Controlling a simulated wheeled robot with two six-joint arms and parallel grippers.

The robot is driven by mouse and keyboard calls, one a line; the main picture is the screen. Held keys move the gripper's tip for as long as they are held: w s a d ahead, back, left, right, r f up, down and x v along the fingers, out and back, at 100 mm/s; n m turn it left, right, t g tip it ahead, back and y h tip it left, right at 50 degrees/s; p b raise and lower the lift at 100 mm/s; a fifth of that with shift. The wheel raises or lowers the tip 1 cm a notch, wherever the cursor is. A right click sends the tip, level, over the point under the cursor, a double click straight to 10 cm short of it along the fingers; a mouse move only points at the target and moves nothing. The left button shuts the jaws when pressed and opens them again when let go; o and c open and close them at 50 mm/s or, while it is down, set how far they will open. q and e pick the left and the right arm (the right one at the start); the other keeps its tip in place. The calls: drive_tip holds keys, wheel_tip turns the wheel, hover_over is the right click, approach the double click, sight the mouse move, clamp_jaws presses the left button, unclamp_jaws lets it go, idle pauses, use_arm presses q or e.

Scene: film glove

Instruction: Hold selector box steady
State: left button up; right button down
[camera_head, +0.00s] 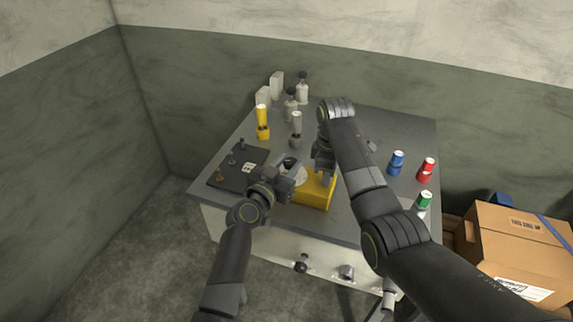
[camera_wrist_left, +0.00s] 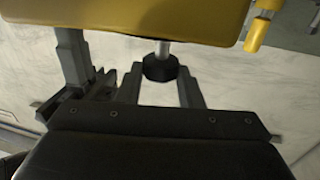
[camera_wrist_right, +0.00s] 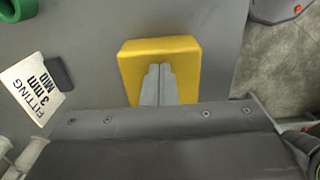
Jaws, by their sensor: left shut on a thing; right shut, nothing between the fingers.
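The yellow selector box (camera_head: 314,194) sits near the front middle of the grey table. It fills the top of the left wrist view (camera_wrist_left: 140,18), with a black knob (camera_wrist_left: 160,67) on a metal shaft below its edge. My left gripper (camera_head: 290,174) is at the box's left side. Its fingers stand on either side of the knob and appear shut on it. My right gripper (camera_head: 326,178) is over the box. Its fingers are shut together and empty, pointing at the yellow face (camera_wrist_right: 185,52); whether they touch it I cannot tell.
A dark board (camera_head: 228,178) lies left on the table. A yellow bottle (camera_head: 263,124) and grey bottles stand behind. Blue (camera_head: 397,161), red (camera_head: 427,170) and green (camera_head: 424,201) items stand right. A cardboard box (camera_head: 520,250) is beyond the table's right edge.

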use_arm(q)
drive_tip(key=shift+d+f, duration=0.1)
drive_tip(key=o, duration=1)
drive_tip(key=shift+c, duration=0.2)
drive_tip(key=shift+s, duration=0.15)
drive_tip(key=v, duration=1.2)
